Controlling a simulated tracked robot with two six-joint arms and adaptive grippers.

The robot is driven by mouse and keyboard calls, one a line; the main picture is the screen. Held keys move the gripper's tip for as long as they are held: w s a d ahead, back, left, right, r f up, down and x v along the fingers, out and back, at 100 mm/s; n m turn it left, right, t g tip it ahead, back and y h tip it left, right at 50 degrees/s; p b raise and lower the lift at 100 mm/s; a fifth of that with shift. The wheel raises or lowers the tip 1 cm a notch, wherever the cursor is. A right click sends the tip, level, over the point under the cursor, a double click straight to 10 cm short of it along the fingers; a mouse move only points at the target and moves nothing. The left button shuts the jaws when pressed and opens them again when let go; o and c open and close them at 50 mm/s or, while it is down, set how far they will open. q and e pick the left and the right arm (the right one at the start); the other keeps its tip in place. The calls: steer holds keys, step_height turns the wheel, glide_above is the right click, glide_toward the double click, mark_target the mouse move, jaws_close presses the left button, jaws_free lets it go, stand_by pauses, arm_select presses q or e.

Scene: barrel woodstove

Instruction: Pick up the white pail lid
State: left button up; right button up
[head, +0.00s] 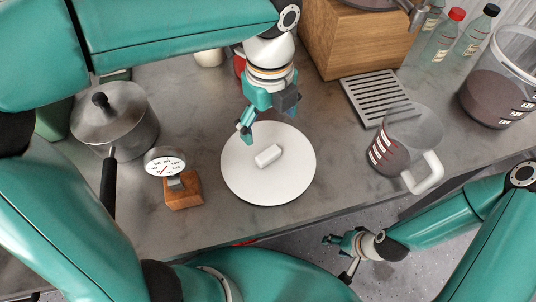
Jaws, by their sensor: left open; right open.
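The white pail lid (290,180) is a round white disc with a short white bar handle (268,156) on its top. It lies flat on the grey counter, near the front edge, in the middle of the head view. My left gripper (243,131) is open just above the lid's far left rim, pointing down, with nothing in it. I cannot tell whether its fingers touch the lid. My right gripper (338,254) is open and empty, low in front of the counter edge, apart from the lid.
A dial gauge on a wooden block (184,190) stands left of the lid. A lidded pot (122,125) is further left, its handle toward the front. A measuring jug (405,145), a drip grate (378,97), a pail of dark contents (500,90) and bottles (443,40) stand right.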

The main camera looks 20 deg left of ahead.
arm_select(q)
glide_above(268, 153)
steer(key=f, duration=0.5)
steer(key=shift+w, duration=0.3)
steer(key=shift+s+f, duration=0.15)
steer(key=shift+f, duration=1.35)
steer(key=shift+s+f, duration=0.1)
steer(key=shift+f, duration=1.4)
steer(key=c, duration=1.3)
